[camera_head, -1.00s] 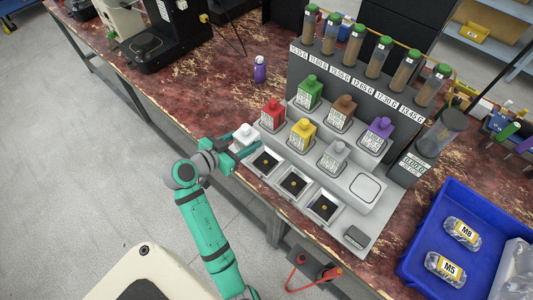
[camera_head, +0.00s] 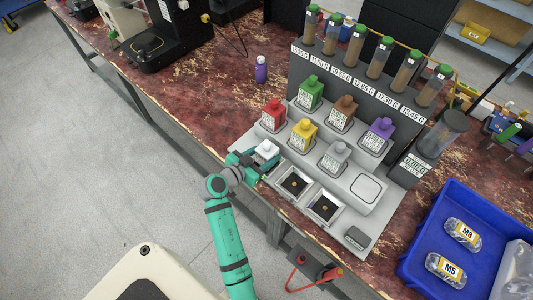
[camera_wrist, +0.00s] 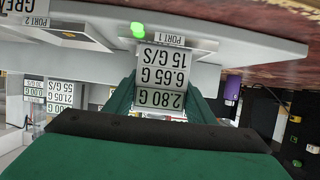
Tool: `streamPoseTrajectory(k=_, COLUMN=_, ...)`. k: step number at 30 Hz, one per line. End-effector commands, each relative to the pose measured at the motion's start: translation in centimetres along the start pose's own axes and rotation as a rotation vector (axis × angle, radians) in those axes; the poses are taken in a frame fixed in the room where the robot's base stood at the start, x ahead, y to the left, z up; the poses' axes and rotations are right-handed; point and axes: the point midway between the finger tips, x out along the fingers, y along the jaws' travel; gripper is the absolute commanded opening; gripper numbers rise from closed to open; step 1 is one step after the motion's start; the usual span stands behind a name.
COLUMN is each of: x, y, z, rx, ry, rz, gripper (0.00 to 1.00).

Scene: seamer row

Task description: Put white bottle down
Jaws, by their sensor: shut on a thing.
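The white bottle (camera_head: 266,150) is in my gripper (camera_head: 257,160) at the left front corner of the grey dispensing station (camera_head: 376,222). In the wrist view its labelled face (camera_wrist: 162,85) sits between the green fingers (camera_wrist: 163,100), which are shut on it. The bottle looks upright. It is over or at the leftmost front port, whose black pad is hidden behind the bottle and gripper; I cannot tell whether its base touches. A "PORT 1" sign (camera_wrist: 165,39) with a green light (camera_wrist: 138,30) shows close to the bottle in the wrist view.
Two other black pads (camera_head: 295,184) (camera_head: 323,207) lie bare to the right. Red (camera_head: 274,115), yellow (camera_head: 303,133), green (camera_head: 309,92), brown (camera_head: 342,112), grey (camera_head: 335,156) and purple (camera_head: 379,135) bottles stand behind. A blue tray (camera_head: 412,262) is at right.

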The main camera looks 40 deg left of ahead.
Motion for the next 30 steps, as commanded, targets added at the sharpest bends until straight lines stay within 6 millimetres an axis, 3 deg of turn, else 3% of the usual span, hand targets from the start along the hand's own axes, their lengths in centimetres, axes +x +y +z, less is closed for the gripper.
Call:
streamPoseTrajectory(k=7, x=0.1, y=0.0, z=0.1, rx=0.000, ry=0.000, rz=0.001, gripper=0.23)
streamPoseTrajectory(k=8, x=0.1, y=0.0, z=0.2, rx=0.000, ry=0.000, rz=0.000, gripper=0.52)
streamPoseTrajectory(k=10, x=0.1, y=0.0, z=0.2, rx=0.000, ry=0.000, rz=0.000, gripper=0.69)
streamPoseTrajectory(k=22, x=-0.3, y=0.0, z=-0.1, rx=0.001, ry=0.000, rz=0.000, gripper=0.69)
streamPoseTrajectory(k=30, x=-4.8, y=0.0, z=-0.1, rx=0.001, ry=0.001, rz=-0.002, gripper=0.69)
